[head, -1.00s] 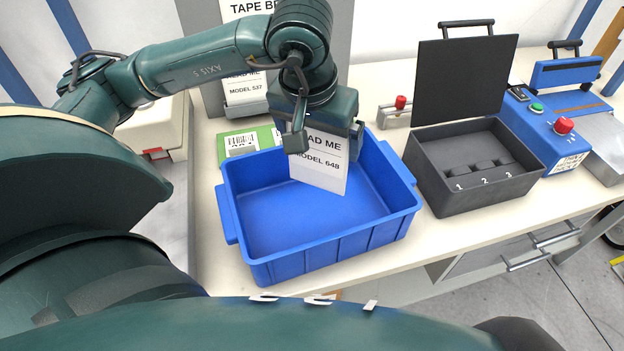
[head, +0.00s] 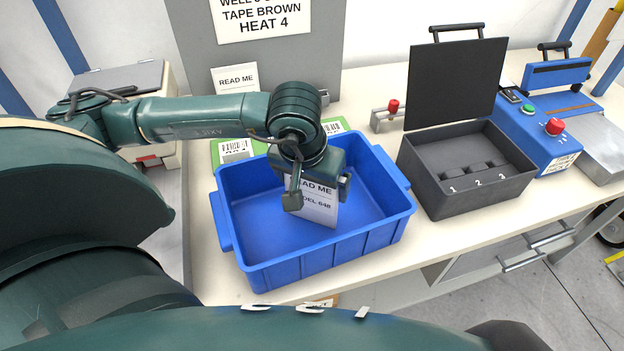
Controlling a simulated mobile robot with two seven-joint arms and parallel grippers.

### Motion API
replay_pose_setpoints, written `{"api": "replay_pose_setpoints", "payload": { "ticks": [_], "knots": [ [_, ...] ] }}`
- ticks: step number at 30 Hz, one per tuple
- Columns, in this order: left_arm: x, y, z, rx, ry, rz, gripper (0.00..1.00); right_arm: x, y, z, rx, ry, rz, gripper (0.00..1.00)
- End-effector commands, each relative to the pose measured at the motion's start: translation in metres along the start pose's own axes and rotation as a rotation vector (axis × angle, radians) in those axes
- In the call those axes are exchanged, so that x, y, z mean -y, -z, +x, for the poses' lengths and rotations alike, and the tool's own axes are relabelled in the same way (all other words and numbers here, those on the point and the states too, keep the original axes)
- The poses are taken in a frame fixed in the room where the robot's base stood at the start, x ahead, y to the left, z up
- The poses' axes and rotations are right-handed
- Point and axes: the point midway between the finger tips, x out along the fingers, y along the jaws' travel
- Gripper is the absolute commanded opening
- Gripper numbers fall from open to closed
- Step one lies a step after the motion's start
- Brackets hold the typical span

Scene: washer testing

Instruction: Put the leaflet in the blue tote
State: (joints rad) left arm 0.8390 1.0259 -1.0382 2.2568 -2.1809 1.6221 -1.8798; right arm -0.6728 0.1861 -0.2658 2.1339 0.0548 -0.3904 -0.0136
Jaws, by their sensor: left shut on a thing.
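The leaflet (head: 318,213) is a white sheet printed "READ ME" and a model number that looks like 648. My left gripper (head: 314,190) is shut on its upper edge and holds it upright, slightly tilted, inside the outline of the blue tote. The blue tote (head: 320,262) is an open bin on the table, and no other thing shows in it. The gripper hides the leaflet's top and part of the tote's back wall. I cannot tell whether the leaflet's lower edge touches the tote floor. My right gripper is not in view.
A dark case (head: 465,190) with its lid raised and slots numbered 1 to 3 stands right of the tote. A blue machine (head: 545,140) with a red button is beyond it. A green card (head: 228,158) lies behind the tote. Another leaflet (head: 236,80) leans on the grey cabinet.

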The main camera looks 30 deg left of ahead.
Motion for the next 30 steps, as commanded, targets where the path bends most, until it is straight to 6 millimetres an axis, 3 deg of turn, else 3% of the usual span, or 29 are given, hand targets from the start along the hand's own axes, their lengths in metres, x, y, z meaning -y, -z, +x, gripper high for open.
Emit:
{"api": "replay_pose_setpoints", "payload": {
  "ticks": [1,2,3,14,30],
  "knots": [
    [0.0,-0.001,0.004,-0.001,-0.001,0.0,0.71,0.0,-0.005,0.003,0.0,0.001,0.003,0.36],
    [0.0,-0.001,0.003,-0.001,0.0,0.0,0.97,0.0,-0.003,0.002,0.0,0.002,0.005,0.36],
    [0.0,0.0,0.002,0.0,0.0,0.0,1.0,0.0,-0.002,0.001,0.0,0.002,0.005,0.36],
    [0.0,0.001,-0.006,-0.001,0.0,0.0,1.0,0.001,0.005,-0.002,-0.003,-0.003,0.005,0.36],
    [-0.001,0.001,-0.108,-0.004,-0.001,0.0,1.0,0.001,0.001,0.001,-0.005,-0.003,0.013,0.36]
  ]
}}
